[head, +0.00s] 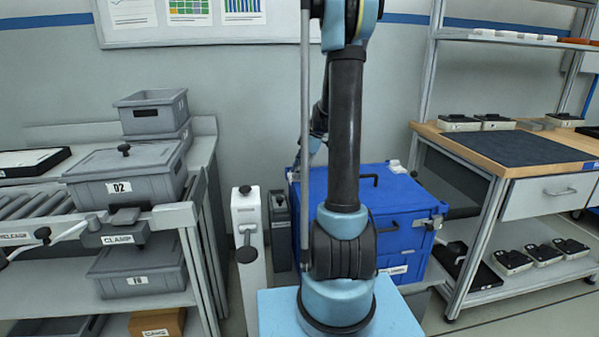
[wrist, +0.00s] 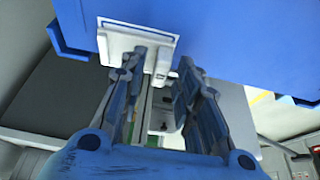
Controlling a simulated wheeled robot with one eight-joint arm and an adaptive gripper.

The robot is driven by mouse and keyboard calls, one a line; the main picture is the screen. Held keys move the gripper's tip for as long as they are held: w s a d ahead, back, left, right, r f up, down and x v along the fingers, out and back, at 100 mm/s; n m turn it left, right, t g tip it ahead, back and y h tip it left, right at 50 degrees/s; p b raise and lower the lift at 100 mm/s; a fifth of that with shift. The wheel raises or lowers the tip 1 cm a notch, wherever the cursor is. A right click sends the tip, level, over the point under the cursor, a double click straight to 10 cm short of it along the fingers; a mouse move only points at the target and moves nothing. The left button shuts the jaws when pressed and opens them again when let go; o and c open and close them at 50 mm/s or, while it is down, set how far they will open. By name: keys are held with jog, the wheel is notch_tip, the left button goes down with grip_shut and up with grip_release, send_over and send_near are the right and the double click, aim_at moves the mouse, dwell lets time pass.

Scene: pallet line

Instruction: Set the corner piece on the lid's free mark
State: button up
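A blue crate with a lid (head: 392,205) stands behind my arm in the head view; a black handle is on the lid. A small pale piece (head: 396,166) sits at the lid's far right corner. In the wrist view a blue surface (wrist: 235,40) fills the top. A white piece with a flat, grooved face (wrist: 125,42) lies against it, at the tips of my gripper (wrist: 165,62). The fingers stand apart with part of the white piece between the tips; I cannot tell whether they grip it.
At left, a roller bench carries a grey lidded bin (head: 130,180) and a clamp (head: 115,235). A white post with a knob (head: 248,225) stands beside the crate. At right, a workbench (head: 520,160) has a dark mat and black-and-white parts above and below.

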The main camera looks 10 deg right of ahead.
jog(key=shift+r, duration=0.1)
jog(key=shift+r, duration=0.3)
jog(key=v, duration=1.2)
jog(key=s+a+m+h, duration=0.1)
jog(key=s+a+m, duration=0.3)
jog(key=s, duration=0.7)
jog(key=s+f+m+h, duration=0.1)
jog(key=s+f+m, duration=0.3)
jog(key=s, duration=0.4)
jog(key=s+f+m+t+h, duration=0.1)
jog(key=s+f+m, duration=0.3)
jog(key=s, duration=0.4)
jog(key=s+f+m+t+h, duration=0.1)
jog(key=s+f+m, duration=0.4)
jog(key=s, duration=0.2)
jog(key=shift+s+a+m+h, duration=0.2)
jog(key=shift+s+m+h, duration=0.1)
jog(key=shift+s+m, duration=0.1)
